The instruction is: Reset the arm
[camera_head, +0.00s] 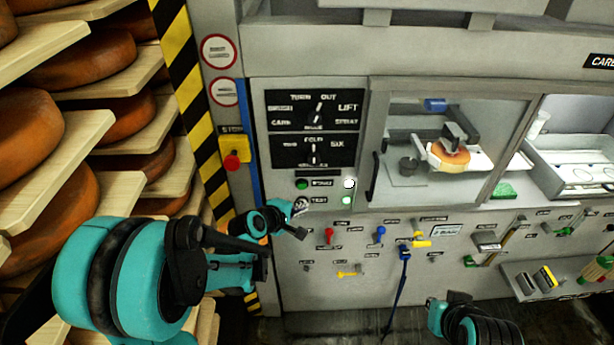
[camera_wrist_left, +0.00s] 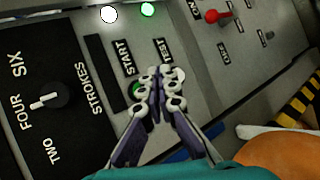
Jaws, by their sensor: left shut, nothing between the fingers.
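My left arm reaches in from the left in the head view, and my left gripper (camera_head: 301,205) is in front of the grey control panel (camera_head: 350,245), near the lower left of the dial plates. In the left wrist view the left gripper (camera_wrist_left: 162,75) is shut, with its fingers together and nothing between them. It points at the START and TEST area and partly covers a green button (camera_wrist_left: 136,90). I cannot tell whether it touches the panel. Part of my right arm (camera_head: 470,322) shows at the bottom right of the head view; its fingers cannot be made out.
A shelf of orange cheese wheels (camera_head: 42,215) stands at the left. A red stop button (camera_head: 232,161) sits beside the panel. A glass-fronted chamber (camera_head: 445,150) holds a cheese wheel piece. Below are red (camera_head: 329,235) and blue (camera_head: 380,233) levers and a hanging blue strap (camera_head: 398,290).

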